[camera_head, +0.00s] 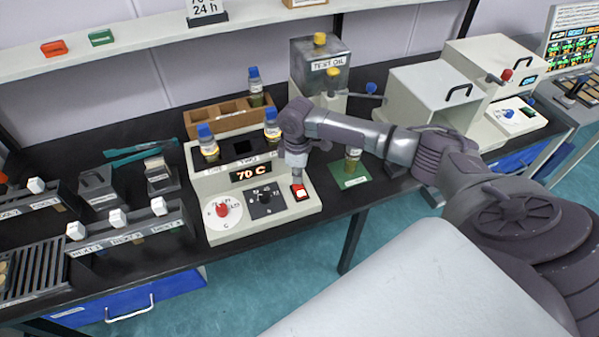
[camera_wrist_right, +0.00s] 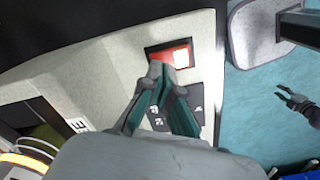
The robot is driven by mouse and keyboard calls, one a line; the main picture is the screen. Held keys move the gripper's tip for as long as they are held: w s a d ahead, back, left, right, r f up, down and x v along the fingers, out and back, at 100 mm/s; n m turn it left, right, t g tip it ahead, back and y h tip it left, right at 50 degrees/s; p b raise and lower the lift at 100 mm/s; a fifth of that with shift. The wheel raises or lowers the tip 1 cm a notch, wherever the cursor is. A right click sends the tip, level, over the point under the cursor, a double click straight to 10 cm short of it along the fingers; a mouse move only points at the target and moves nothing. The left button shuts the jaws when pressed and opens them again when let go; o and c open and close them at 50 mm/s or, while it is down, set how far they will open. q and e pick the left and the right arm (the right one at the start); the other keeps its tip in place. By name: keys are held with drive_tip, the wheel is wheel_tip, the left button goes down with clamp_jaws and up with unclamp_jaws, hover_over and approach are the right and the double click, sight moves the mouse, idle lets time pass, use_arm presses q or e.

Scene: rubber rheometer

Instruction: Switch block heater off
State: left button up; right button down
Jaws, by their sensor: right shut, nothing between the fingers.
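The block heater (camera_head: 212,185) is a cream box on the dark bench, and its display (camera_head: 251,172) reads 70 C. A red switch (camera_head: 300,193) sits at the front right of its sloped panel and looks lit. My right gripper (camera_head: 297,177) is shut and empty, pointing down just above the switch. In the right wrist view the red switch (camera_wrist_right: 170,56) shows at the tips of my right gripper (camera_wrist_right: 158,68); I cannot tell whether they touch. My left gripper (camera_wrist_right: 284,95) shows small over the floor in that view, its fingers apart, holding nothing visible.
A red knob (camera_head: 222,209) and a black dial (camera_head: 264,198) sit left of the switch. Blue-capped bottles (camera_head: 207,142) stand in the heater top. A wooden rack (camera_head: 215,118) is behind it; a green mat (camera_head: 350,172) with a bottle is right.

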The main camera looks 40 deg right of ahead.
sight(297, 186)
drive_tip(key=shift+f+b, duration=0.45)
drive_tip(key=shift+f, duration=0.7)
idle(0.4)
wheel_tip(297, 186, up, 7)
drive_tip(key=p, duration=0.8)
drive_tip(key=shift+r, duration=0.1)
idle(0.4)
